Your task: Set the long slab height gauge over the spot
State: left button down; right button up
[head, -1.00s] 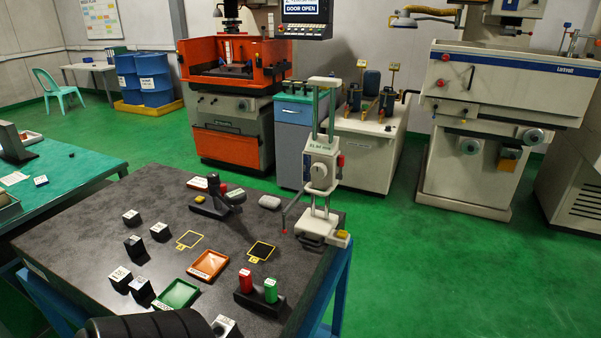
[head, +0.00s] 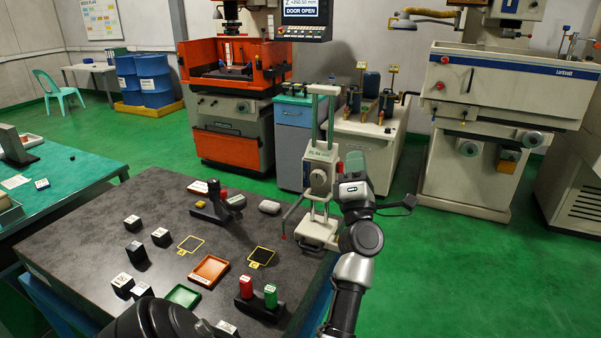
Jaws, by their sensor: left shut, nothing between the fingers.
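Two yellow-outlined square spots lie on the slab: one (head: 190,244) further left, one (head: 261,256) with a darker middle, closer to the gauge. My left gripper (head: 354,164) is shut and empty, just right of the gauge in the picture. It partly overlaps the gauge's right side; contact cannot be told. My right gripper is not in view.
An orange tray (head: 208,270), a green tray (head: 183,296) and a black holder with red and green pieces (head: 258,304) lie in front of the spots. Several black blocks stand at left. A dark fixture (head: 215,207) stands behind, beside a grey rounded piece (head: 269,207).

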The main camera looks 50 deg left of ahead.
pick_arm(q)
jog(key=s+a+f+n+g+h, duration=0.15)
jog(key=a+n+g, duration=0.25)
jog(key=n+g, duration=0.65)
jog(key=s+a+f+n+g+h, duration=0.15)
jog(key=a+n+g, duration=0.25)
jog(key=n+g, duration=0.65)
jog(key=w+d+f+n+h, duration=0.2)
jog(key=d+f+n+h, duration=0.4)
jog(key=h, duration=0.3)
jog(key=shift+d+t, duration=0.4)
jog(key=shift+d, duration=0.05)
jog(key=shift+f, duration=0.25)
